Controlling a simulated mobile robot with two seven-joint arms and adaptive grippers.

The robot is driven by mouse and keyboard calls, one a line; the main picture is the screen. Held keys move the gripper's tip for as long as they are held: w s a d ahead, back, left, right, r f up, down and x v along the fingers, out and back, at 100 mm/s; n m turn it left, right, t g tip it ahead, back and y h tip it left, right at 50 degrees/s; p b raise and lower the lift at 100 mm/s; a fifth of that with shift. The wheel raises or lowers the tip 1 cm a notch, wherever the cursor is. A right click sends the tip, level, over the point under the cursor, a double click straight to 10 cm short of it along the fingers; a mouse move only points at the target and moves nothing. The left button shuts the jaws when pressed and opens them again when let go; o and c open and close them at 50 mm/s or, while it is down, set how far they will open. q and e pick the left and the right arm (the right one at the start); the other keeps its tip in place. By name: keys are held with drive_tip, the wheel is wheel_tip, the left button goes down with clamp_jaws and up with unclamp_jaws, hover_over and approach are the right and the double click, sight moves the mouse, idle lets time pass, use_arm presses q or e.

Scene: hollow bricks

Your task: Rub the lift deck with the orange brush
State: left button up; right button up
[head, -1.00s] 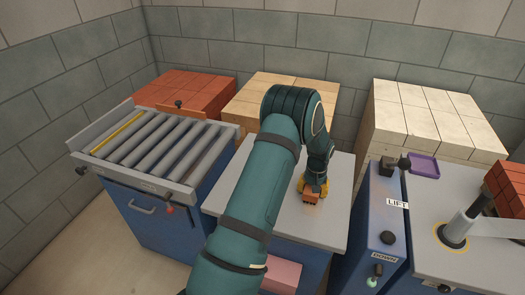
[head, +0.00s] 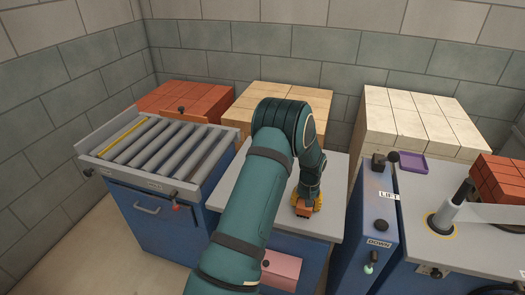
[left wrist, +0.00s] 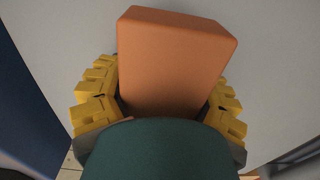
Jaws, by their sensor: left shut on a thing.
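The lift deck is the flat grey plate (head: 262,199) in the middle of the head view, beside a blue post with a LIFT label. My left gripper (head: 307,202) has yellow fingers and points down over the right part of the deck. It is shut on the orange brush (head: 304,211), which is low at the deck surface. Whether the brush touches the deck cannot be told. In the left wrist view the orange brush (left wrist: 178,60) sits as a block between the yellow fingers, with its underside hidden. My right gripper is not in view.
A roller conveyor (head: 155,153) stands left of the deck. Red bricks (head: 188,98), tan blocks (head: 285,95) and cream blocks (head: 415,115) are stacked behind. The blue LIFT post (head: 373,215) stands close on the right, with a purple tray (head: 412,163) beyond it.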

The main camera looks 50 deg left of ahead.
use_arm(q)
wheel_tip(320, 180, up, 2)
drive_tip(key=shift+r+p, duration=0.1)
drive_tip(key=shift+p, duration=0.2)
drive_tip(key=shift+w+a+r+p, duration=0.1)
drive_tip(key=shift+r+p, duration=0.4)
drive_tip(key=shift+r, duration=0.15)
drive_tip(key=shift+r+p, duration=1.4)
drive_tip(key=shift+r, duration=0.9)
